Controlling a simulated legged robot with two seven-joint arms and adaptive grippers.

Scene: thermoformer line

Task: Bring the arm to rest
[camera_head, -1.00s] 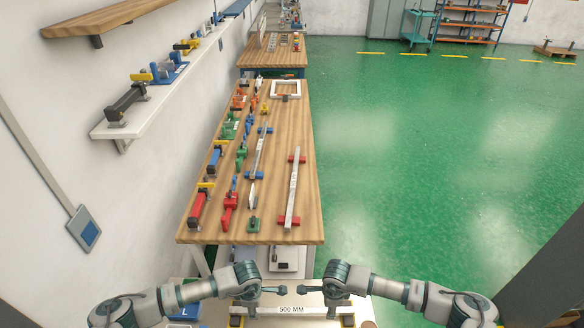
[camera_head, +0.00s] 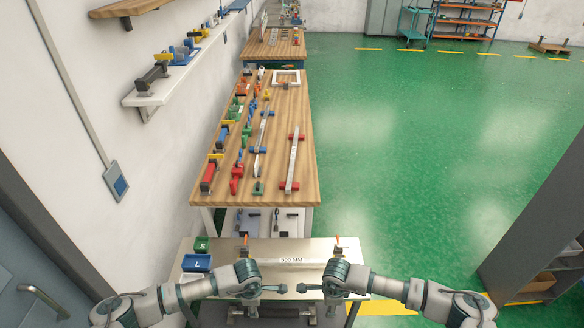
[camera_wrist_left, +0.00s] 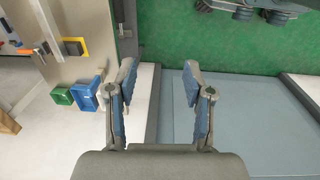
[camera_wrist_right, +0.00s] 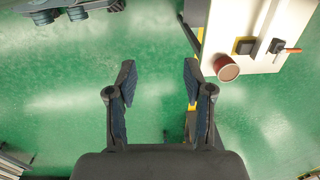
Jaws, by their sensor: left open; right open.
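In the right wrist view the right gripper's fingers (camera_wrist_right: 158,82) are spread over green floor, with a reddish-brown cup (camera_wrist_right: 227,69) on the bench corner beyond the right finger.
The steel bench (camera_head: 225,254) carries a bar labelled 500 MM (camera_head: 292,260), a green bin (camera_head: 202,244) and a blue bin (camera_head: 196,263). A wooden table (camera_head: 270,197) with clamps stands beyond. A grey cabinet (camera_head: 32,235) is at left, a shelf unit (camera_head: 540,240) at right. Green floor between is open.

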